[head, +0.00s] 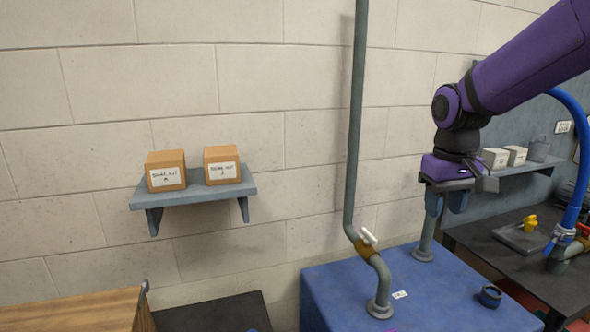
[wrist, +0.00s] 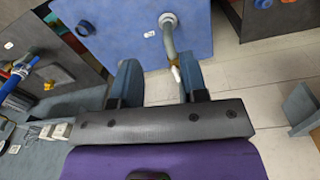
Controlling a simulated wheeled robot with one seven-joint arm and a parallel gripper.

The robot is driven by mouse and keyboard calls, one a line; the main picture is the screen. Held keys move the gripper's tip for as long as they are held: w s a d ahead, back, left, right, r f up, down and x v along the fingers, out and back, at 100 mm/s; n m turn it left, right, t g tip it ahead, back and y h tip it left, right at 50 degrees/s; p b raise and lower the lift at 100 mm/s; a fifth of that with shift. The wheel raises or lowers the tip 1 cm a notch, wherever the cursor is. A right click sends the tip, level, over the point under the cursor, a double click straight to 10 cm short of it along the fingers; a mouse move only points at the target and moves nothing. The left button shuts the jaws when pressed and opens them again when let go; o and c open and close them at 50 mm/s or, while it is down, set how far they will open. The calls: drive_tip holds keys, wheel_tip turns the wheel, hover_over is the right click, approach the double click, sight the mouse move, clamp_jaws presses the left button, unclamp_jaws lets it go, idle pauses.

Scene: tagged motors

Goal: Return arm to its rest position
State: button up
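My purple arm reaches in from the upper right of the head view. My gripper (head: 446,202) hangs over the blue bench, fingers pointing down. In the wrist view the two blue fingers of my gripper (wrist: 158,80) stand well apart with nothing held between them. The pipe with a white-handled valve (wrist: 174,60) shows in the gap beyond the fingers. In the head view this pipe (head: 352,130) rises along the wall to the left of my gripper, apart from it.
A blue bench (head: 340,296) bears pipe flanges and a small dark blue ring (head: 490,296). A wall shelf (head: 200,193) holds two labelled cardboard boxes (head: 166,171). A dark table (head: 545,275) with a blue hose (head: 575,150) stands right.

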drive_tip(key=s+d+r+m+t, duration=0.1)
drive_tip(key=s+r+t, duration=0.1)
drive_tip(key=s, duration=0.7)
drive_tip(key=s+d+r+t, duration=0.1)
drive_tip(key=s+r+t, duration=0.2)
drive_tip(key=s, duration=0.7)
drive_tip(key=shift+s+d+r+m+y, duration=0.2)
drive_tip(key=shift+d+r+m+y, duration=0.1)
drive_tip(key=shift+m, duration=0.1)
